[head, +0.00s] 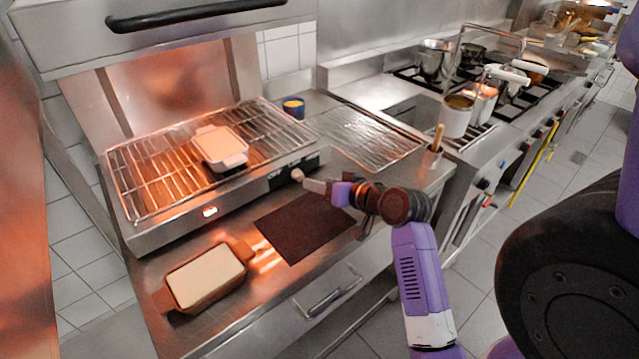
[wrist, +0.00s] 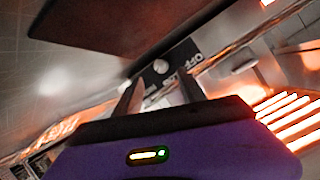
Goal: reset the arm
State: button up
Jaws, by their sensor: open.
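My gripper (head: 318,187) is at the end of my purple and black arm, in front of the grill's control panel in the head view. It points left toward a round knob (head: 297,174). In the wrist view the two dark fingers of my gripper (wrist: 158,92) stand apart with nothing between them. The knob (wrist: 161,66) shows just beyond the fingertips, on a black panel with white lettering. I cannot tell whether a fingertip touches it.
A glowing grill (head: 135,208) holds a white dish (head: 219,147) on its rack. On the steel counter below are a brown dish (head: 205,277) with pale contents and a dark mat (head: 303,228). A blue cup (head: 294,107) stands behind. Pots stand on the stove at right.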

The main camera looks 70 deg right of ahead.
dwell(0.4)
jog(key=shift+d+r, duration=0.2)
jog(key=shift+d, duration=0.05)
notch_tip(320, 180, up, 4)
jog(key=s+d+m+h, duration=0.1)
jog(key=d+h, duration=0.1)
jog(key=h, duration=0.2)
jog(key=a+n+t, duration=0.1)
jog(key=a, duration=0.4)
jog(key=s+a+n, duration=0.1)
jog(key=a, duration=0.5)
jog(key=a+f+n+t, duration=0.1)
jog(key=a, duration=0.4)
jog(key=shift+s+a+f+n+t, duration=0.1)
jog(key=shift+s+a+n+t, duration=0.05)
jog(key=shift+s+n+t, duration=0.2)
jog(key=s+a+f+n+y, duration=0.1)
jog(key=s+a+n+y, duration=0.3)
jog(key=a, duration=0.8)
jog(key=s+a+f+n+y, duration=0.1)
jog(key=s+a+n+y, duration=0.3)
jog(key=s+a, duration=0.5)
jog(key=a+y, duration=0.2)
jog(key=a, duration=0.1)
jog(key=shift+a+f, duration=0.25)
jog(key=shift+f, duration=0.15)
